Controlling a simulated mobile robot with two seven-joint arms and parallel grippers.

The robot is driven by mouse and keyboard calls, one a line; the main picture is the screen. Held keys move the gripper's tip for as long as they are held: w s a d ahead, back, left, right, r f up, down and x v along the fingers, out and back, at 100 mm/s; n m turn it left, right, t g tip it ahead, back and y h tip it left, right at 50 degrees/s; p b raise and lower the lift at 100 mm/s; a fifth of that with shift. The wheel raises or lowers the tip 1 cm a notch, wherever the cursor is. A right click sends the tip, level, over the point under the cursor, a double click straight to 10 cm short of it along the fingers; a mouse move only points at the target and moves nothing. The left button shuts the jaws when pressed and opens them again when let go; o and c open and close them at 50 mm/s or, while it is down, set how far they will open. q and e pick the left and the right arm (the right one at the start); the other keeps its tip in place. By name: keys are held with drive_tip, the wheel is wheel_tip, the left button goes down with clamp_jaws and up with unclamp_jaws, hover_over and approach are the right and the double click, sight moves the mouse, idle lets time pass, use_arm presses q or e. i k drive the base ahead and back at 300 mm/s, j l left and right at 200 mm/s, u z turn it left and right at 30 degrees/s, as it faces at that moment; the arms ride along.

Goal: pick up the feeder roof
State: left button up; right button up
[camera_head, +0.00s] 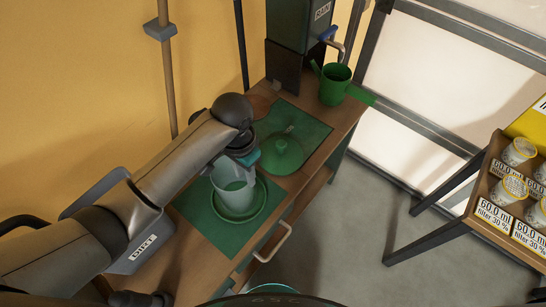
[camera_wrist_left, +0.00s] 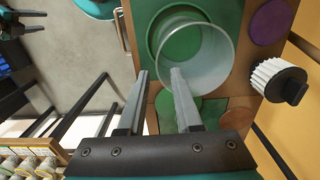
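The feeder roof is a shallow green dome with a small knob (camera_head: 282,154), lying on a dark green mat on the wooden bench. My left gripper (camera_head: 246,158) is just left of the roof in the head view, above the bench and apart from it as far as I can tell. The clear feeder cylinder (camera_head: 232,186) stands upright in a round green tray (camera_head: 240,217), partly under my left gripper.
A green watering can (camera_head: 334,83) stands beside the dark green tank (camera_head: 298,22) at the bench's far end. A shelf with white cups (camera_head: 518,152) stands at the right, with open floor between.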

sight(281, 156)
drive_tip(key=i+l+u, duration=0.15)
drive_tip(key=l, duration=0.15)
drive_tip(key=i+l+u, duration=0.15)
drive_tip(key=l, duration=0.2)
drive_tip(key=i+l+u, duration=0.15)
drive_tip(key=l, duration=0.2)
drive_tip(key=l+u, duration=0.15)
drive_tip(key=l, duration=0.2)
drive_tip(key=i, duration=0.05)
